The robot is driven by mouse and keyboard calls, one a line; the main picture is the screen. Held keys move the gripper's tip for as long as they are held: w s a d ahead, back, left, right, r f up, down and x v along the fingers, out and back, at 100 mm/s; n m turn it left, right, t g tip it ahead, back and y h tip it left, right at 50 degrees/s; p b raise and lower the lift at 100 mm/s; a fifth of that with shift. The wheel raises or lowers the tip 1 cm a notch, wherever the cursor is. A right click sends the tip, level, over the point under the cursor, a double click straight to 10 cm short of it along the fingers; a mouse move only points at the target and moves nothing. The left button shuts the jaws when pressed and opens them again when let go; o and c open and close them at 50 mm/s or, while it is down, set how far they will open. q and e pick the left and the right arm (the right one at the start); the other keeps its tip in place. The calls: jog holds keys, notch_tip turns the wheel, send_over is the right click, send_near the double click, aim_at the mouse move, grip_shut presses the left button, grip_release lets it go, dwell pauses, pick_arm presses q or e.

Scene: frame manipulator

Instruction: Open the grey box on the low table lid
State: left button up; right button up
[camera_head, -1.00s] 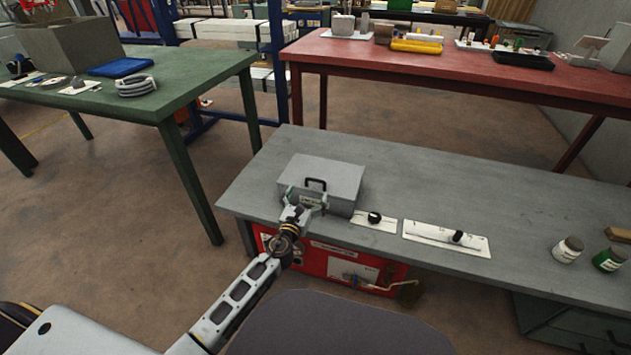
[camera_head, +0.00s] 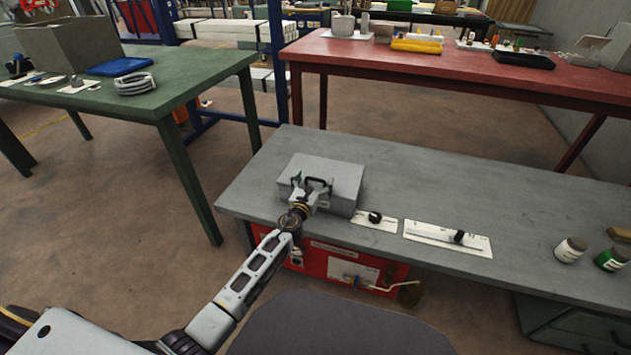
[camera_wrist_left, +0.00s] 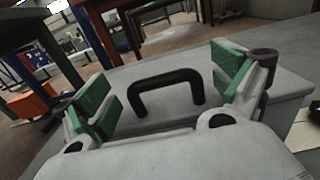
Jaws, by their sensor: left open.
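The grey box (camera_head: 338,175) stands on the low grey table (camera_head: 420,180), near its left end. Its lid looks shut, with a black handle (camera_wrist_left: 166,91) on top. My left gripper (camera_head: 312,182) is at the near side of the box, by the handle. In the left wrist view the green-padded fingers (camera_wrist_left: 165,97) are spread wide, one on each side of the handle, with nothing between the pads held. I cannot tell whether a finger touches the lid. My right gripper is not in view.
White plates with black knobs (camera_head: 375,218) (camera_head: 459,237) lie right of the box. Two small jars (camera_head: 570,250) (camera_head: 610,258) stand farther right. A red unit (camera_head: 335,262) is below the table front. A green table (camera_head: 190,90) and a red table (camera_head: 450,72) stand behind.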

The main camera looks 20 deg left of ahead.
pick_arm(q)
jog(key=shift+w, duration=0.35)
jog(key=c, duration=1.5)
